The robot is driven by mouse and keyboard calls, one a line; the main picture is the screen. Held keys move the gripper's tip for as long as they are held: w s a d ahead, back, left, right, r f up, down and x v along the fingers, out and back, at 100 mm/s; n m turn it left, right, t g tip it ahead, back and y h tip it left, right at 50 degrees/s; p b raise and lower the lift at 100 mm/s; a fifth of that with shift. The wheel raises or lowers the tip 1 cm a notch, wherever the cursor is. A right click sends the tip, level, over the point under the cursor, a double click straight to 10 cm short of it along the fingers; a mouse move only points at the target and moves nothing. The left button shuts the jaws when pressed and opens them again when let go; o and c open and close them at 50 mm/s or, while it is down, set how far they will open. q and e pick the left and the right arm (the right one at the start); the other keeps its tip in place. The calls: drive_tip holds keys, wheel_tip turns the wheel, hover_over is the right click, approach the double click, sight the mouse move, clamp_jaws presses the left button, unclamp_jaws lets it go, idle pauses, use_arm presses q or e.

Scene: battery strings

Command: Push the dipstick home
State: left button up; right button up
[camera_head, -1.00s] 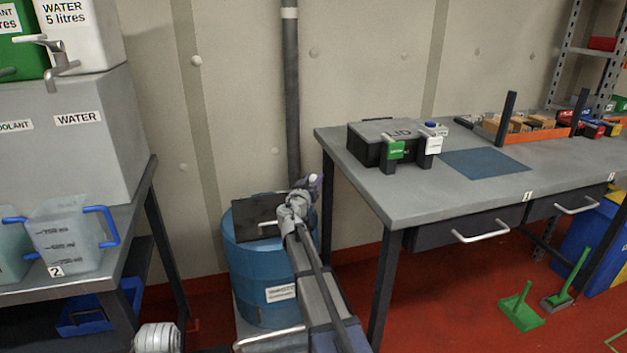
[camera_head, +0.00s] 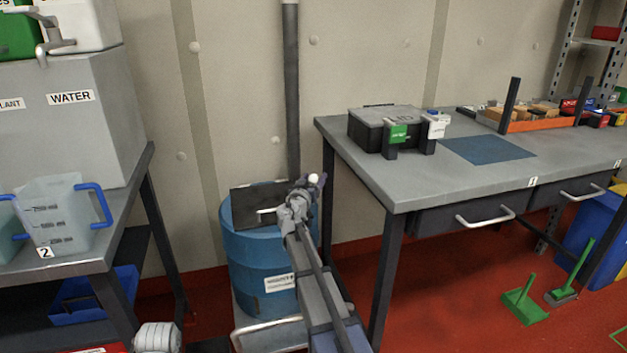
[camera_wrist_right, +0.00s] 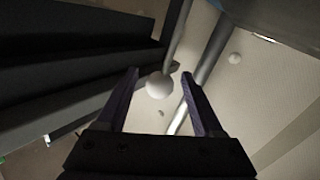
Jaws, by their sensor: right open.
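My right gripper (camera_head: 316,181) is at the top right of the blue drum (camera_head: 262,250) in the head view. In the right wrist view its two dark fingers (camera_wrist_right: 160,98) are apart. A white round knob (camera_wrist_right: 159,85) shows in the gap between them, nearer the left finger, with no clear grip on it. It also shows as a small white spot at the fingertips in the head view (camera_head: 313,178). I cannot tell whether this knob belongs to the dipstick; no stem is clearly visible.
A dark flat panel (camera_head: 245,205) stands by the drum's top. A grey pipe (camera_head: 291,100) rises behind. A workbench (camera_head: 395,195) with a black case (camera_head: 372,133) stands right; a table with a jug (camera_head: 62,213) stands left. A green dustpan (camera_head: 523,303) lies on the red floor.

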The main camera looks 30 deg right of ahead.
sight(316, 181)
drive_tip(key=v, duration=0.8)
drive_tip(key=shift+d, duration=0.15)
drive_tip(key=shift+s+d+n+t+y, duration=0.3)
drive_tip(key=shift+d+n+t+y, duration=0.4)
drive_tip(key=shift+d+t+y, duration=0.1)
drive_tip(key=shift+s+d+n+t+y, duration=0.2)
drive_tip(key=shift+d+n+t+y, duration=0.1)
drive_tip(key=shift+n+t+y, duration=0.25)
drive_tip(key=shift+w+d+n+t+y, duration=0.3)
drive_tip(key=shift+w+d+y, duration=0.25)
drive_tip(key=shift+w, duration=0.5)
drive_tip(key=shift+w+d+n+t+y, duration=0.2)
drive_tip(key=shift+w+d+n+y, duration=0.3)
drive_tip(key=shift+w, duration=0.6)
drive_tip(key=shift+w+d+n+t+y, duration=0.15)
drive_tip(key=shift+w+d+t+y, duration=0.2)
drive_tip(key=shift+w+d, duration=0.55)
drive_tip(key=shift+w+a, duration=0.15)
drive_tip(key=shift+a, duration=0.1)
